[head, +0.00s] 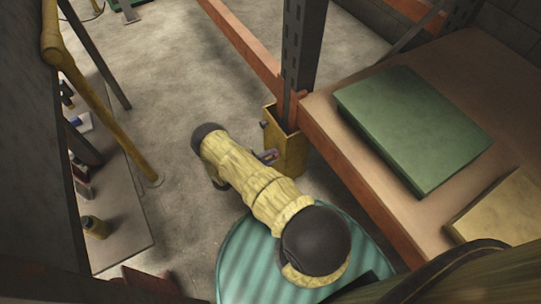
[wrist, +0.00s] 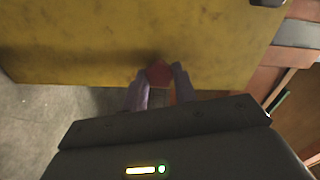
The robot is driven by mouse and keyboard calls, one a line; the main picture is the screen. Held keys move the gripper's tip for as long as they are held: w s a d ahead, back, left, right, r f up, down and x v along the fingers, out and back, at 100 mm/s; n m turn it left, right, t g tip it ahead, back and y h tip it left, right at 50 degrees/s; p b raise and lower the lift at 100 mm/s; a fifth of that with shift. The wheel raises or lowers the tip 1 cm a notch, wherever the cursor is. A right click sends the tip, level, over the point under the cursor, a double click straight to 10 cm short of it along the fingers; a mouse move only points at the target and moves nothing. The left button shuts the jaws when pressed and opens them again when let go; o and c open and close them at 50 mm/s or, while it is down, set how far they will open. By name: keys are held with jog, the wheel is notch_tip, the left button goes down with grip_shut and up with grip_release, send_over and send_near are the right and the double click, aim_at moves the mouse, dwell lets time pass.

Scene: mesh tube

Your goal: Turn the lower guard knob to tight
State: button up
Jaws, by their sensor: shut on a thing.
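The yellow post guard (head: 287,148) stands on the floor around the foot of the dark rack upright. My arm reaches down to it, and my gripper (head: 268,157) is at the guard's lower left face. In the wrist view the guard's yellow face (wrist: 120,40) fills the top. A small red lower knob (wrist: 158,73) sits near the guard's lower edge, between the purple fingertips of my gripper (wrist: 156,82). The fingers are shut on the knob. The fingers hide its sides, and I cannot tell how far it is turned.
A dark knob-like part (head: 264,124) sits higher on the guard. An orange rack beam (head: 350,175) and a shelf with a green box (head: 412,125) are close on the right. A yellow rail (head: 105,110) and a low shelf with small items stand left. The floor between is clear.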

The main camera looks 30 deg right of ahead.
jog(key=shift+a+f, duration=0.1)
jog(key=shift+a, duration=0.05)
jog(key=o, duration=1)
jog(key=shift+s+a+p, duration=0.2)
jog(key=shift+a+p, duration=0.25)
jog(key=shift+a, duration=3.9)
jog(key=shift+s+a+p, duration=0.15)
jog(key=shift+a+p, duration=0.3)
jog(key=shift+a, duration=3.9)
jog(key=shift+d, duration=0.1)
